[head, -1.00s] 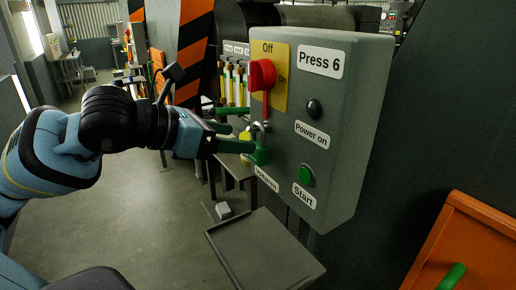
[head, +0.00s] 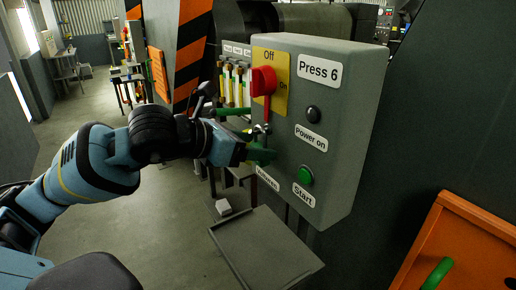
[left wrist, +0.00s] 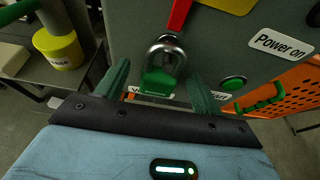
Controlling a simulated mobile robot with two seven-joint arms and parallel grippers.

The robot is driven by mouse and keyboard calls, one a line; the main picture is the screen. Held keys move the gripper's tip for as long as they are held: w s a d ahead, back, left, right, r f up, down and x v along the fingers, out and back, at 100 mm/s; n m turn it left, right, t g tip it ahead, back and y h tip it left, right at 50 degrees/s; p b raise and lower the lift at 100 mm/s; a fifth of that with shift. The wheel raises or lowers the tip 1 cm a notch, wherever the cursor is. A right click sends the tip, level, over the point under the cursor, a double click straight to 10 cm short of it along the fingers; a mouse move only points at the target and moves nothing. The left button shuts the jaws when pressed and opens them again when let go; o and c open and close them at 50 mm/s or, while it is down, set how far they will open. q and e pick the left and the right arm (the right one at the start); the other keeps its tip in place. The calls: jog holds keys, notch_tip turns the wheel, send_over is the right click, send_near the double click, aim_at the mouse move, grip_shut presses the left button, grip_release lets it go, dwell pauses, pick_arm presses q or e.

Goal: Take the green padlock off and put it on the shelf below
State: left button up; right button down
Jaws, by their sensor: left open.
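The green padlock (left wrist: 158,82) hangs by its metal shackle (left wrist: 166,50) under the red switch handle (head: 264,82) on the grey Press 6 box (head: 340,130). In the left wrist view it sits between the two green fingers of my left gripper (left wrist: 159,76). The fingers are open, with gaps visible on both sides of the lock. In the head view the left gripper (head: 260,153) is up at the box's lower left and largely hides the padlock. The grey shelf (head: 265,250) is below the box, its visible top bare. My right gripper is out of view.
A green Start button (head: 305,176) and a black lamp (head: 312,114) are right of the padlock. An orange panel with a green handle (head: 437,274) stands at lower right. A yellow container (left wrist: 60,50) shows left in the wrist view. Floor is open at left.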

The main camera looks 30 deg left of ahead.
pick_arm(q)
jog(key=shift+w+d+f, duration=0.1)
jog(key=shift+w+d, duration=0.05)
jog(key=shift+w, duration=0.1)
jog(key=c, duration=1.1)
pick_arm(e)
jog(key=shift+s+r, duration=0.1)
